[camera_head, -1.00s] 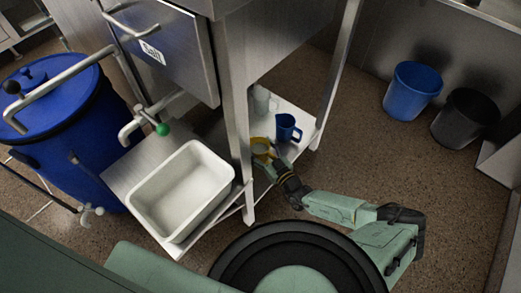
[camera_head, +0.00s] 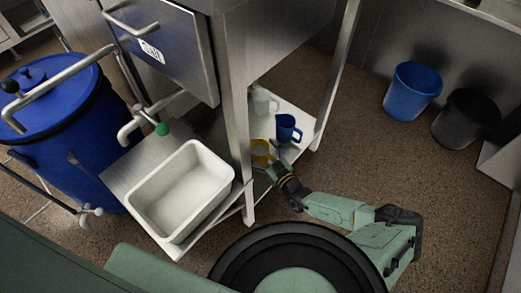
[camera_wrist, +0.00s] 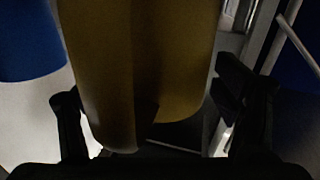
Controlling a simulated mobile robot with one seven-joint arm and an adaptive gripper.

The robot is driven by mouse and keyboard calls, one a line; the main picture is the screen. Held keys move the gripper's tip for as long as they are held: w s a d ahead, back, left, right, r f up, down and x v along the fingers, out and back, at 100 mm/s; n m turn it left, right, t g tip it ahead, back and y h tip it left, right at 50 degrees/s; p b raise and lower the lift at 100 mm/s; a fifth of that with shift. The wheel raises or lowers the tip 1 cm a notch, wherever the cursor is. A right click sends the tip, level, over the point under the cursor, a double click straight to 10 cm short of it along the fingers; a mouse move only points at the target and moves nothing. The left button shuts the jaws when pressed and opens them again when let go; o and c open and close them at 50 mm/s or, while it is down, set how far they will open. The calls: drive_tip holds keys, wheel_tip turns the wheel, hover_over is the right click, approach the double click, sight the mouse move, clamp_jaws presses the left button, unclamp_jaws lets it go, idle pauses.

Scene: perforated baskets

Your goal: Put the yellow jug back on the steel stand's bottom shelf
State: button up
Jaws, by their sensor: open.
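The yellow jug (camera_head: 261,152) stands on the bottom shelf (camera_head: 303,117) of the steel stand, near the shelf's front edge. My gripper (camera_head: 272,164) is low at that edge, right at the jug. In the wrist view the yellow jug (camera_wrist: 140,60) fills the middle, with its handle toward me. The two fingers of my gripper (camera_wrist: 160,115) are spread apart, one on each side of the jug's handle side. Whether a finger touches the jug cannot be told. The jug's base is partly hidden by my gripper.
A blue jug (camera_head: 287,128) and a pale jug (camera_head: 263,102) stand on the same shelf behind the yellow one. A stand leg (camera_head: 240,150) is close on the left. A white tub (camera_head: 180,190) is further left. Blue (camera_head: 412,90) and black (camera_head: 467,117) bins stand on the floor at right.

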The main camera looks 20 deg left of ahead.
drive_tip(key=shift+r, duration=0.1)
drive_tip(key=shift+r+p, duration=0.15)
drive_tip(key=shift+p, duration=0.25)
drive_tip(key=b+v, duration=0.1)
drive_tip(key=v, duration=1.1)
